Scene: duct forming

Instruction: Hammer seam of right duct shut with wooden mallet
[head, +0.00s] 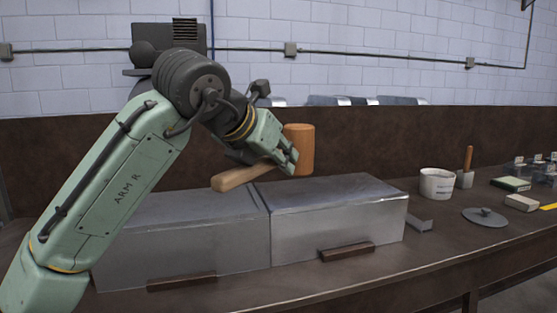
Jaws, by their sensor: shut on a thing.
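The wooden mallet has an orange-brown cylindrical head (304,150) and a pale handle (240,177). My gripper (288,163) is shut on the mallet, close to its head. The mallet is above the ducts, near the line where they meet, with the handle pointing left and slightly down. The right duct (340,225) is a grey sheet-metal box on the bench. The left duct (185,240) stands beside it, partly hidden behind my arm. A raised seam edge (265,200) shows between the two. I cannot tell whether the mallet touches the metal, or whether the right duct's seam is open.
Dark wooden blocks (346,252) (182,282) sit at the front of the ducts. To the right are a small metal angle piece (420,223), a white tub (437,184), a wooden-handled tool (467,165) and a round grey lid (485,216). A brown back panel (370,140) rises behind the bench.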

